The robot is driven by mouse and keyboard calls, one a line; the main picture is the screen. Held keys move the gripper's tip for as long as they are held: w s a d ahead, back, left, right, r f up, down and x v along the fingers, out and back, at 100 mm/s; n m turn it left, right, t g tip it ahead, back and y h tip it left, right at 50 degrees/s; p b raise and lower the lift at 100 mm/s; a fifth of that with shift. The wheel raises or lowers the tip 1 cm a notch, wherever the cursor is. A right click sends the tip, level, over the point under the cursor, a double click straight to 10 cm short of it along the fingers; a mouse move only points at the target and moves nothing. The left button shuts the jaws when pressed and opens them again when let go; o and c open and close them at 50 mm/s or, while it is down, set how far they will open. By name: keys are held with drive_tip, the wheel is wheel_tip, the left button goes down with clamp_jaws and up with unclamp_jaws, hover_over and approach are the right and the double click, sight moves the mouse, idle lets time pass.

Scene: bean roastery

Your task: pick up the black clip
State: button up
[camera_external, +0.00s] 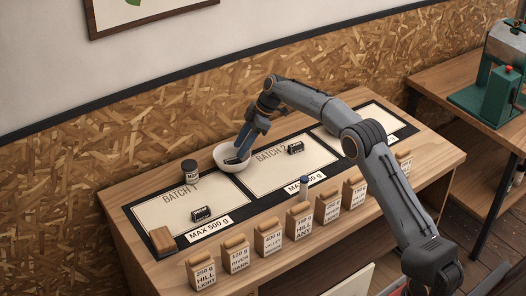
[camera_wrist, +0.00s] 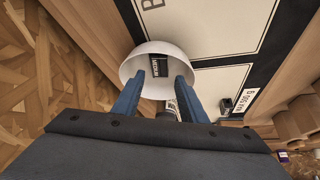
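A small black piece with pale marks, likely the black clip (camera_wrist: 159,62), lies inside the white bowl (camera_external: 222,153), seen in the wrist view between my fingertips. The bowl also shows in the wrist view (camera_wrist: 127,66). Similar small black pieces lie on the Batch 1 card (camera_external: 201,214) and the Batch 2 card (camera_external: 295,148). My gripper (camera_external: 238,155) points down into the bowl. Its blue fingers are apart in the wrist view (camera_wrist: 160,78), one on each side of the black piece. I cannot tell whether either finger touches it.
A dark lidded jar (camera_external: 190,171) stands just left of the bowl. Several labelled sample bags (camera_external: 268,238) line the bench front. A green machine (camera_external: 487,95) stands on another table at the right.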

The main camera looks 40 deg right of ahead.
sight(233, 160)
drive_tip(key=shift+d+p+x, duration=0.2)
drive_tip(key=shift+p+x, duration=0.35)
drive_tip(key=shift+x, duration=2.15)
drive_tip(key=shift+f, duration=0.1)
clamp_jaws()
